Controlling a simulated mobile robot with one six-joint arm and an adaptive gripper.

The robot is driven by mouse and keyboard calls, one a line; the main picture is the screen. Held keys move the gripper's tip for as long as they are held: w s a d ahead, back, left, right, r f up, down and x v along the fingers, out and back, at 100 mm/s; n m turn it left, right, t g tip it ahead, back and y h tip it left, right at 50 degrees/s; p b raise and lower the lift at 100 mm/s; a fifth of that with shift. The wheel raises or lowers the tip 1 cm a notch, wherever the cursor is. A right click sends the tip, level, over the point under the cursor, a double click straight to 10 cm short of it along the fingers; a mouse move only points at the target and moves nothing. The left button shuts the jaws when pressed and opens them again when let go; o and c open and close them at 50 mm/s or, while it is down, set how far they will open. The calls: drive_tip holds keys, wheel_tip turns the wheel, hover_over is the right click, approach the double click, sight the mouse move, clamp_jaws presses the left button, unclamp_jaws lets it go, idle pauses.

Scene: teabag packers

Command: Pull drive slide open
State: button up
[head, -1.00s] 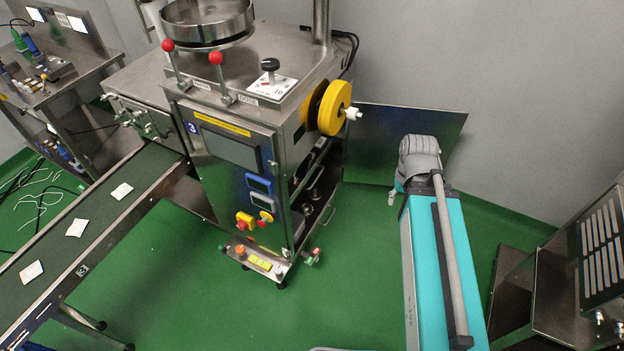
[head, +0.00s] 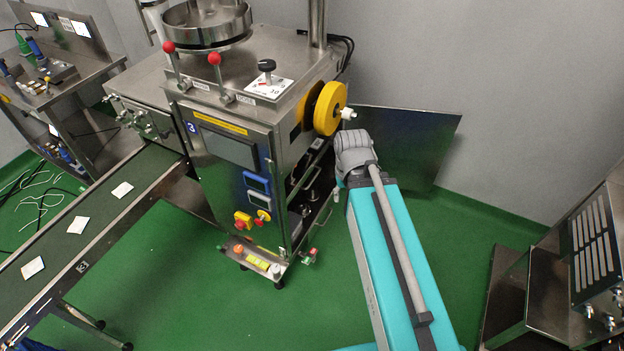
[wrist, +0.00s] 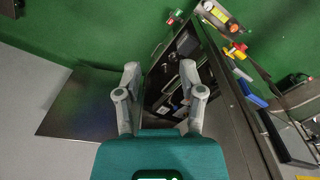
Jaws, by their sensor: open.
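The packing machine (head: 225,190) stands left of my arm. Its lower right side is open, showing a dark bay with small metal parts, where the drive slide (head: 308,197) appears to sit beside a thin bar handle. In the wrist view the open bay (wrist: 172,78) lies beyond my gripper (wrist: 160,78), partly between the fingers. The two grey fingers are spread apart with nothing between them. No contact with the slide or handle shows.
A flat metal panel (head: 412,140) stands upright behind my arm by the wall. A yellow reel (head: 330,108) juts out above the bay. A conveyor (head: 100,215) with teabags is at left, and a steel cabinet (head: 590,265) at right. Green floor is clear in front.

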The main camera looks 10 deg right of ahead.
drive_tip(key=shift+a, duration=0.2)
drive_tip(key=shift+f, duration=0.1)
drive_tip(key=w+a+f+m+t+y+b, duration=0.2)
drive_tip(key=w+f+t+y+b, duration=0.1)
drive_tip(key=w+f+b, duration=0.8)
drive_tip(key=w+a+f+m+t+y+b, duration=0.1)
drive_tip(key=w+a+f+t+y+b, duration=0.35)
drive_tip(key=f+b, duration=1.1)
drive_tip(key=w+d+f+m+t+b, duration=0.3)
drive_tip(key=w+d+f+b, duration=0.3)
drive_tip(key=b, duration=0.9)
drive_tip(key=w+d+f+m+t+b, duration=0.3)
drive_tip(key=w+d+f+b, duration=0.3)
drive_tip(key=w+f+b, duration=0.3)
drive_tip(key=w+m+y+b, duration=0.1)
drive_tip(key=w+b, duration=0.2)
drive_tip(key=b, duration=0.3)
drive_tip(key=shift+w+m, duration=0.35)
drive_tip(key=shift+m, duration=0.05)
